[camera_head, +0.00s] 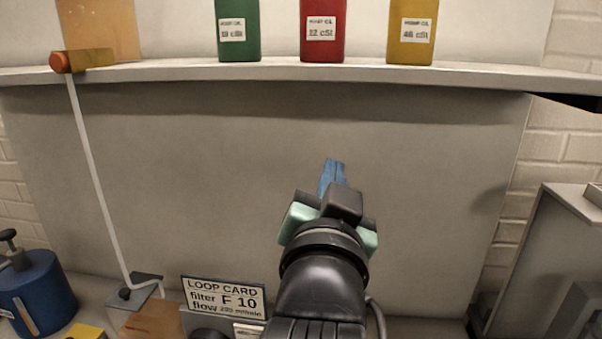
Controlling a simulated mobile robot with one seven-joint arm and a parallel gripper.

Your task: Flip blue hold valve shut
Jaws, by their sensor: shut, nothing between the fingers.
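My gripper (333,172) reaches up from the bottom centre, in front of the grey back panel. Its blue tips lie together with a thin seam between them and nothing held. The dark wrist and mint-green gripper body hide what lies behind and below them. I cannot pick out a blue hold valve for certain. A blue cylinder (38,296) with a black knob on top stands at the lower left, well apart from my gripper.
A shelf (160,74) above holds green (238,48), red (323,50) and yellow (411,51) bottles. A white pipe (96,185) runs down at left from an orange-ended fitting (62,62). A loop card (224,296) stands lower centre. A grey cabinet (532,250) is at right.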

